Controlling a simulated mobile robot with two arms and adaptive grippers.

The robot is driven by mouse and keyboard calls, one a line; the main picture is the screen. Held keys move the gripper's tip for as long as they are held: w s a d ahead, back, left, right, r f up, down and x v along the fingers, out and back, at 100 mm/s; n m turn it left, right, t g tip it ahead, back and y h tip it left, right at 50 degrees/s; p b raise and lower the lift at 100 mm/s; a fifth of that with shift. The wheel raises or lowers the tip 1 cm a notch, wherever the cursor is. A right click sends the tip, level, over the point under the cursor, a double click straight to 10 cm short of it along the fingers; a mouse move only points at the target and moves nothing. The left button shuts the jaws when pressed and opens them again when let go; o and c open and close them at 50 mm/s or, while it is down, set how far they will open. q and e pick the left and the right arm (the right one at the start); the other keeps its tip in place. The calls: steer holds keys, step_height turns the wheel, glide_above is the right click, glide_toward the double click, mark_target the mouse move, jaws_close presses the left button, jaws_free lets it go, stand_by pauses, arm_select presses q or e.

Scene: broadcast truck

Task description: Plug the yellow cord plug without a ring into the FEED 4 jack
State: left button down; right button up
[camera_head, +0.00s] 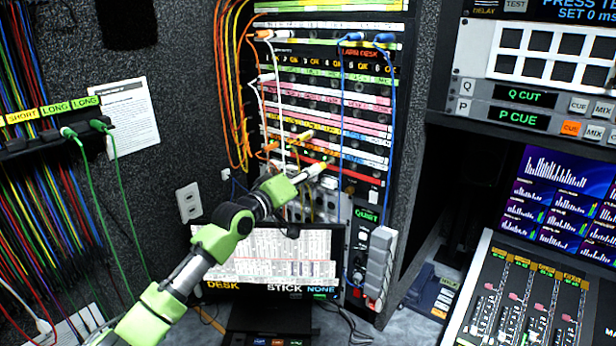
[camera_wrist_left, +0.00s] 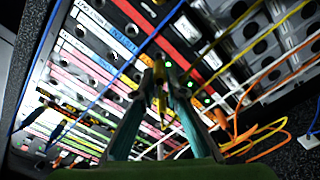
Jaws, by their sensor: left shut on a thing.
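My left gripper (camera_head: 312,172) reaches up to the jack panel (camera_head: 330,120) from the lower left. It is shut on a yellow cord plug (camera_head: 321,168), which also shows between the fingertips in the left wrist view (camera_wrist_left: 159,70). The plug's tip points toward the panel's lower rows, near the red strip. I cannot tell whether it touches a jack or carries a ring. Another yellow plug (camera_head: 304,136) sticks out from the panel just above the gripper. The jack labels are too small to read, so I cannot pick out FEED 4. My right gripper is not in view.
Orange, white and blue cords (camera_head: 342,90) hang across the panel. Green cords (camera_head: 85,165) hang from a rack at the left.

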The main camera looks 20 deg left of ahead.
arm_select(q)
steer(key=shift+b+x, duration=0.75)
steer(key=shift+x, duration=0.45)
steer(key=shift+w+d, duration=0.1)
steer(key=shift+w, duration=0.1)
steer(key=shift+w+d+b, duration=0.1)
steer(key=shift+w+b, duration=0.15)
steer(key=shift+b, duration=0.1)
steer(key=c, duration=2)
jaws_free()
steer(key=shift+s+a, duration=0.2)
steer(key=shift+s, duration=0.35)
steer(key=v, duration=1)
steer(key=shift+s+a+r, duration=0.1)
steer(key=shift+s+a, duration=0.05)
steer(key=shift+s, duration=0.25)
